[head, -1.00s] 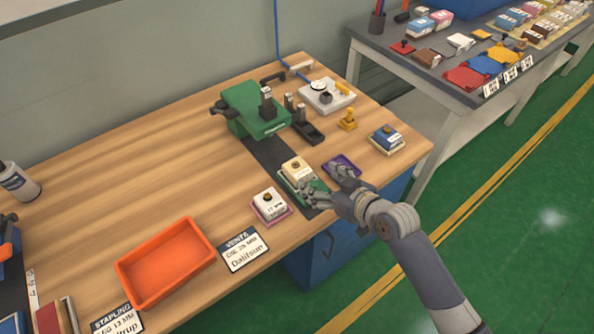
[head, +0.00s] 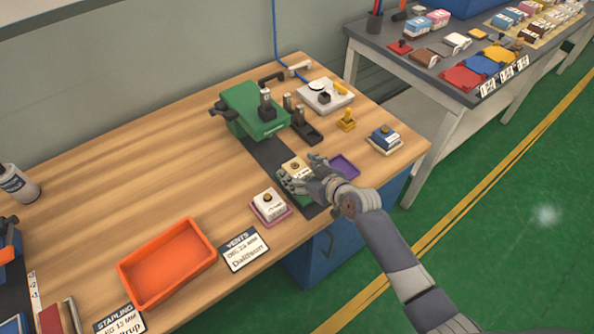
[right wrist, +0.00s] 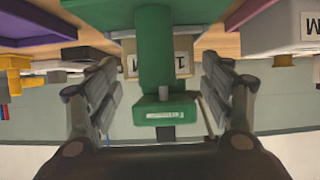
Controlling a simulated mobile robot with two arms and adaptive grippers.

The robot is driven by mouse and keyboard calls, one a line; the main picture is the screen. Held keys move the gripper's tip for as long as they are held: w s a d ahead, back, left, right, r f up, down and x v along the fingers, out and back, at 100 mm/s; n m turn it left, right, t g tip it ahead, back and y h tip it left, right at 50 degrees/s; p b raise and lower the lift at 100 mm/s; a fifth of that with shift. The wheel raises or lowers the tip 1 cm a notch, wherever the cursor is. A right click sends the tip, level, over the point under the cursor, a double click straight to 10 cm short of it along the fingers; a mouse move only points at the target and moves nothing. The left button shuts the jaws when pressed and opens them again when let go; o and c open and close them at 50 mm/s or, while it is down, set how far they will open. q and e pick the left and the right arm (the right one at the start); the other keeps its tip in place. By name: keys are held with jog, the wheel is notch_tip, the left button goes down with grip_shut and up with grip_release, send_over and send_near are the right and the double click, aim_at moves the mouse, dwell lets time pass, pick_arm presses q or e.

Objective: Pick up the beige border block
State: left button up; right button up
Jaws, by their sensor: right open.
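The beige border block (head: 297,166), with a dark knob on top, sits on a green base (head: 312,184) near the front edge of the wooden bench. My right gripper (head: 304,173) is open, its fingers on either side of the block, low over it. I cannot tell whether they touch it. In the right wrist view the open fingers (right wrist: 157,92) frame a green part, behind which a printed label on the block (right wrist: 183,67) shows partly. My left gripper is not in view.
A white block on a pink base (head: 268,206) stands to the left, an empty purple tray (head: 344,166) to the right. Behind is a green press (head: 252,110). An orange bin (head: 167,262) is at the front left. The bench's left middle is clear.

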jog(key=c, duration=1.2)
